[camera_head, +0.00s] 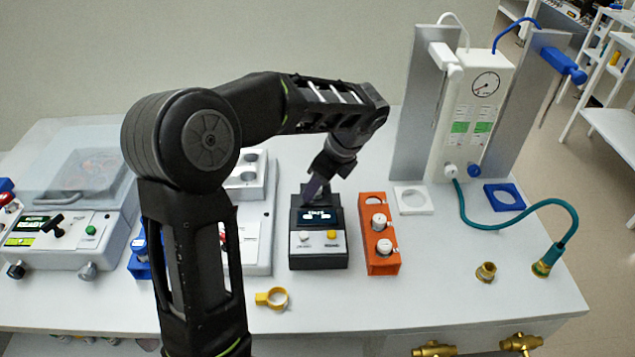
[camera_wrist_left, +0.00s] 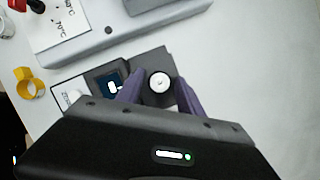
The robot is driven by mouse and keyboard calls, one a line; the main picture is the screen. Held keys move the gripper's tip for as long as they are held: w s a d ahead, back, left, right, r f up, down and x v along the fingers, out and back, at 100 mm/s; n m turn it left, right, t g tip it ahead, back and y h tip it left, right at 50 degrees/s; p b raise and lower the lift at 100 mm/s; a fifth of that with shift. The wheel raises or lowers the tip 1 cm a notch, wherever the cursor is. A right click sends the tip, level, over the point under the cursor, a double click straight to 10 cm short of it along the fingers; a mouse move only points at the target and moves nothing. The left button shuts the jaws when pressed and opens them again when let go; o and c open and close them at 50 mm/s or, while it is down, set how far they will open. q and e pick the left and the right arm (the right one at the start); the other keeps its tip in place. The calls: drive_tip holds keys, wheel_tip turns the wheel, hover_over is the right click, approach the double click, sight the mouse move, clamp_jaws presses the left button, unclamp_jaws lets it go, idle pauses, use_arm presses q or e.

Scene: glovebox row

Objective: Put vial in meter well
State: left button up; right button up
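The meter (camera_head: 318,243) is a dark box with a small lit display and white and yellow buttons, on the white bench. My left gripper (camera_head: 318,188) is low over the rear part of the meter. In the left wrist view, the purple fingers of my left gripper (camera_wrist_left: 159,92) stand on both sides of a white-capped vial (camera_wrist_left: 159,82) and appear to press on it. The vial is over or in the meter's well; its lower part is hidden, so its depth cannot be told. In the head view the gripper hides the vial. My right gripper is not in view.
An orange rack (camera_head: 378,235) with white-capped vials stands right of the meter. A heater block (camera_head: 257,235) is close on its left. A yellow ring (camera_head: 274,298) lies in front. Farther right are a white gauge unit (camera_head: 478,105), a teal hose and brass fittings.

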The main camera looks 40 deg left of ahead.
use_arm(q)
drive_tip(key=shift+r, duration=0.15)
drive_tip(key=v, duration=0.7)
wheel_tip(320, 180, up, 5)
drive_tip(key=p, duration=0.5)
hover_over(327, 199)
drive_tip(key=d, duration=0.2)
drive_tip(key=shift+d, duration=0.1)
